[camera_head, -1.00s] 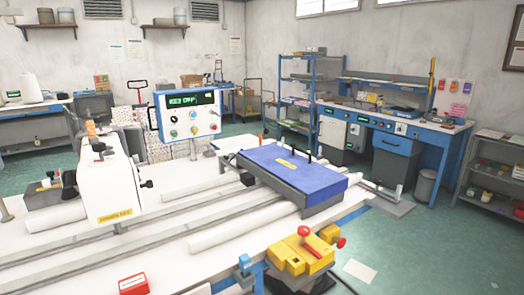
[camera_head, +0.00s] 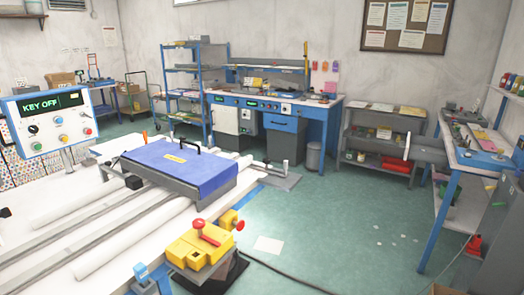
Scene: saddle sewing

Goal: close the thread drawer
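A blue workbench (camera_head: 270,100) stands against the back wall. Below its top are a pale drawer unit (camera_head: 226,120) at left and a dark grey box-like unit (camera_head: 284,138) at right. The grey unit has a blue upper front with a handle and seems to stick forward from under the bench. I cannot tell for sure which of these is the thread drawer, or how far it is open. Neither of my grippers is in view.
Green floor (camera_head: 320,215) is open at centre. A grey shelf (camera_head: 385,138) and a side bench (camera_head: 480,150) stand at right.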

